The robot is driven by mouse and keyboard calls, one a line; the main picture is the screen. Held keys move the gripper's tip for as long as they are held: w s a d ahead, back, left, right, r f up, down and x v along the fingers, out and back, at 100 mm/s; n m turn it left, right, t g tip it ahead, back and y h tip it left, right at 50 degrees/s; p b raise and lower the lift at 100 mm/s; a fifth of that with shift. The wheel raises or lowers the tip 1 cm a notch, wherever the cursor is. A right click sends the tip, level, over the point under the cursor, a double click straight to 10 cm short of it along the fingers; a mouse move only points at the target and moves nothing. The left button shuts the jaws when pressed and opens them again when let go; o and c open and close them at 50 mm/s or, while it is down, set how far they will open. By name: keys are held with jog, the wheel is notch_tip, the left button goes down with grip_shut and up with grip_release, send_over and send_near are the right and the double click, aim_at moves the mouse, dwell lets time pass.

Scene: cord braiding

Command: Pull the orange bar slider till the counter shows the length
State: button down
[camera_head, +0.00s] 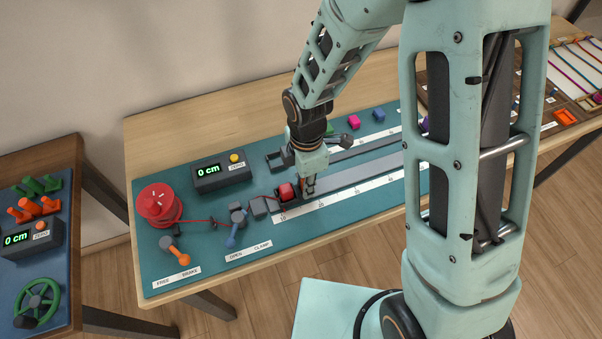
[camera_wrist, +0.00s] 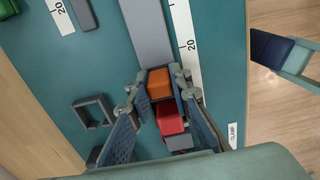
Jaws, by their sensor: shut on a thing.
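The orange bar slider (camera_wrist: 160,84) shows in the wrist view as an orange block at the near end of a grey rail (camera_wrist: 147,30). My gripper (camera_wrist: 160,76) is shut on it, with one finger on each side. A red block (camera_wrist: 170,117) sits directly beside it, between the fingers. In the head view my gripper (camera_head: 309,188) is low over the rail's left end, beside the red block, and mostly hides the orange bar. The counter (camera_head: 221,173) on the teal board reads 0 cm. The scale (camera_head: 350,197) runs along the rail.
A red spool (camera_head: 158,203) feeds a red cord toward the rail. An orange FREE/BRAKE lever (camera_head: 178,251) and a blue OPEN/CLAMP lever (camera_head: 233,231) stand in front. A second rail lies behind. The grey rail is clear to the right until my arm hides it.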

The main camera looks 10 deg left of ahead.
aim_at(388, 162)
jog(key=w+d+p, duration=0.1)
jog(key=w+d, duration=0.2)
jog(key=d, duration=0.3)
jog(key=w+d+p, duration=0.2)
jog(key=w+d, duration=0.2)
jog(key=d, duration=0.2)
jog(key=w+d+p, duration=0.1)
jog(key=w+d, duration=0.3)
jog(key=d, duration=0.2)
jog(key=shift+d, duration=0.1)
jog(key=shift+w, duration=0.1)
dwell(0.3)
jog(key=shift+w+d+p, duration=0.3)
jog(key=shift+w+d, duration=0.1)
jog(key=shift+d, duration=0.25)
jog(key=shift+w+d+p, duration=0.3)
jog(key=shift+w+d, duration=0.05)
jog(key=shift+d, duration=0.25)
jog(key=c, duration=1.8)
grip_release()
notch_tip(388, 162, up, 7)
jog(key=p, duration=0.5)
